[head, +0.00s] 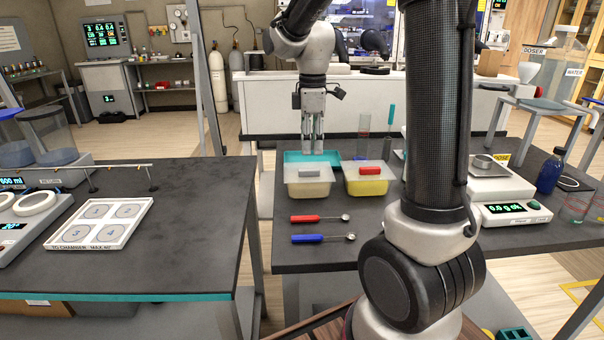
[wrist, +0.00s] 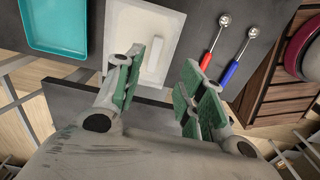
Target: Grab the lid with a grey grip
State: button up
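A clear box with beige contents (head: 309,190) stands on the right-hand bench. Its pale lid carries a light grey grip (head: 309,173). In the wrist view this lid (wrist: 122,40) lies flat beyond my fingers, its grip (wrist: 155,56) between the finger lines. My gripper (head: 312,150) points down above and behind the boxes, near the teal tray. In the wrist view its green-padded fingers (wrist: 164,68) are spread with nothing between them.
A teal tray (head: 293,157) lies behind the boxes. A red-handled spoon (head: 318,218) and a blue-handled spoon (head: 322,238) lie in front. A cylinder (head: 363,135) stands behind the boxes; a scale (head: 505,213) is at right. A gap separates the left bench (head: 200,215).

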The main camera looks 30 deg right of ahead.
aim_at(309, 169)
jog(key=f, duration=0.5)
jog(key=w+f, duration=0.1)
jog(key=f, duration=0.2)
jog(key=shift+r, duration=0.1)
jog(key=shift+c, duration=0.4)
grip_shut()
